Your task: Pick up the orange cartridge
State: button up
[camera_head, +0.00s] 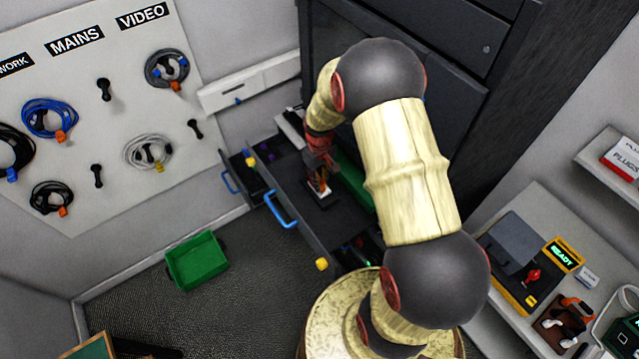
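My gripper (318,178) points down into an open dark drawer (340,221) with a blue handle. A small orange piece (323,187), which looks like the orange cartridge, shows at the fingertips, beside a small white patch. The fingers are very close to it or around it; I cannot tell whether they touch it. The gripper hides part of it, and the view is too small to show whether the fingers are open or shut.
A green block (352,176) lies in the drawer to the right of the gripper. The drawer's front panel (290,205) stands toward the lower left. A green bin (197,262) is on the floor. Cables hang on the left wall board (110,75). A bench (510,222) with devices is at right.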

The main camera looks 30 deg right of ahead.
grip_shut()
jog(key=shift+r, duration=0.15)
jog(key=shift+w+r+b, duration=0.1)
jog(key=shift+r+b, duration=0.2)
jog(key=shift+r, duration=0.2)
jog(key=s+a+r, duration=0.4)
jog(key=s+r, duration=0.9)
jog(key=r, duration=0.2)
jog(key=shift+s+a+r+b, duration=0.15)
jog(key=shift+s+a+b, duration=0.1)
jog(key=shift+b, duration=0.2)
